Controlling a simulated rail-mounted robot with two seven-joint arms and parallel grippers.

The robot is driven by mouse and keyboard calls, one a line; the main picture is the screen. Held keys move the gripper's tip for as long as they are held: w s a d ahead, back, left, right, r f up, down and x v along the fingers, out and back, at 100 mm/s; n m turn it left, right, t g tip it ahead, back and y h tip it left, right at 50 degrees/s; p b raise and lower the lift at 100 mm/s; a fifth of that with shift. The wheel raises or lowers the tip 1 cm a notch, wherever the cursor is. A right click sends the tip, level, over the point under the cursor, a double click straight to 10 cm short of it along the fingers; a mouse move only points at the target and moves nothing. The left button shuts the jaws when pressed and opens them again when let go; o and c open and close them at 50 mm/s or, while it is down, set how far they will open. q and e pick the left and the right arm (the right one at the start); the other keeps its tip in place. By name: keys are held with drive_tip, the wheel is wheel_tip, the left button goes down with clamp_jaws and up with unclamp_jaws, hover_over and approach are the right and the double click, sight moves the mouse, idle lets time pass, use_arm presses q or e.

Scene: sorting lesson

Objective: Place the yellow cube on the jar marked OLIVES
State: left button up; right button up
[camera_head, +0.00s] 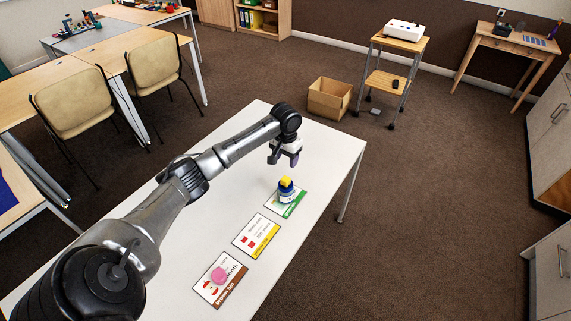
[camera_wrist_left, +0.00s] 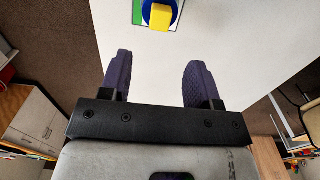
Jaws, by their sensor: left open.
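The yellow cube (camera_head: 286,181) sits on top of a small jar (camera_head: 286,193) with a blue lid. The jar stands on the card with the green band (camera_head: 294,206) on the white table. I cannot read the jar's label. In the left wrist view the cube (camera_wrist_left: 160,19) shows on the blue lid (camera_wrist_left: 172,8) at the top edge. My left gripper (camera_head: 287,160) is open and empty, above the table and behind the jar, apart from the cube. Its two purple fingers (camera_wrist_left: 158,75) show spread in the left wrist view. My right gripper is not in view.
A card with a yellow band (camera_head: 256,236) and a card with a brown band (camera_head: 220,290) lie nearer on the table. A pink round thing (camera_head: 218,274) is on the brown-band card. The white tabletop (camera_head: 330,150) is clear at the right rear. A cardboard box (camera_head: 329,98) stands on the floor.

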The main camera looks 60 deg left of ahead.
use_arm(q)
drive_tip(key=s+d+f+m, duration=0.3)
drive_tip(key=s+d+f, duration=0.3)
drive_tip(key=d, duration=0.5)
drive_tip(key=s+d+f+m, duration=0.3)
drive_tip(key=s+d+f, duration=0.1)
drive_tip(key=d+f, duration=0.6)
drive_tip(key=s+d+r+t, duration=0.1)
drive_tip(key=s+d+r, duration=0.2)
drive_tip(key=s+d, duration=0.4)
drive_tip(key=s+d+r+m+t, duration=0.1)
drive_tip(key=s+d+r+t, duration=0.1)
drive_tip(key=s+d, duration=0.5)
drive_tip(key=s+r, duration=0.1)
drive_tip(key=s, duration=0.2)
drive_tip(key=shift+s+d+t, duration=0.3)
drive_tip(key=shift+s+d, duration=0.05)
drive_tip(key=shift+s, duration=0.05)
